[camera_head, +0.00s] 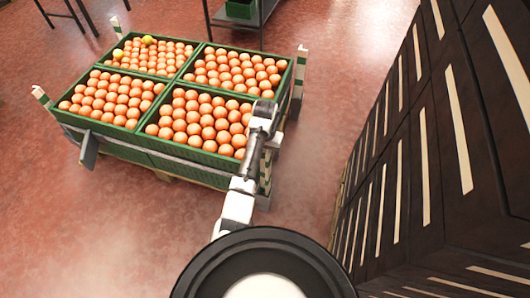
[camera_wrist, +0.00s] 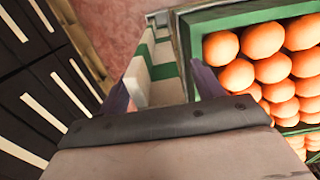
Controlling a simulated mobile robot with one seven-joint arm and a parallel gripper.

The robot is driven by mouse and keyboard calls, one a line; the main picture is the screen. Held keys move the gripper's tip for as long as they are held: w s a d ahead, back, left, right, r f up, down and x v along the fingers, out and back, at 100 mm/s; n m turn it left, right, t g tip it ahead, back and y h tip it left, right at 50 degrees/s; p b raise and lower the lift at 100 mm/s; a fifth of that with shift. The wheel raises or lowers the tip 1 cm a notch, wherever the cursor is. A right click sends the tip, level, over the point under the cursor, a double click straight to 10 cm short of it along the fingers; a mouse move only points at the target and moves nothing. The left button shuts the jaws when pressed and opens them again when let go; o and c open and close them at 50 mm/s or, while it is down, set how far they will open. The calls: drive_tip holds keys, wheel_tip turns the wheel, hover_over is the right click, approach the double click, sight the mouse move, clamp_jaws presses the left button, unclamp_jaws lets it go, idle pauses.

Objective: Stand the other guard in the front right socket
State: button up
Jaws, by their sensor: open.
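A guard, a post banded white and green, stands upright at the front right corner of the crate stack in the head view (camera_head: 266,170). My arm hides part of it. In the wrist view the guard (camera_wrist: 153,68) lies between the two fingers of my gripper (camera_wrist: 163,86), close beside the crate wall. The fingers are apart, one on each side of it, with the jaws open. The front right socket is hidden. Other striped guards stand at the front left corner (camera_head: 40,95), back left corner (camera_head: 116,26) and back right corner (camera_head: 300,66).
Several green crates full of oranges, including the front right crate (camera_head: 150,137), sit on a low pallet. A dark slatted stack (camera_head: 440,150) rises on the right, with a strip of red floor (camera_head: 315,150) between. A metal table (camera_head: 240,22) stands behind.

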wheel_tip(320, 180, up, 13)
drive_tip(key=p, duration=0.5)
drive_tip(key=shift+r, duration=0.15)
wheel_tip(320, 180, up, 7)
drive_tip(key=p, duration=0.8)
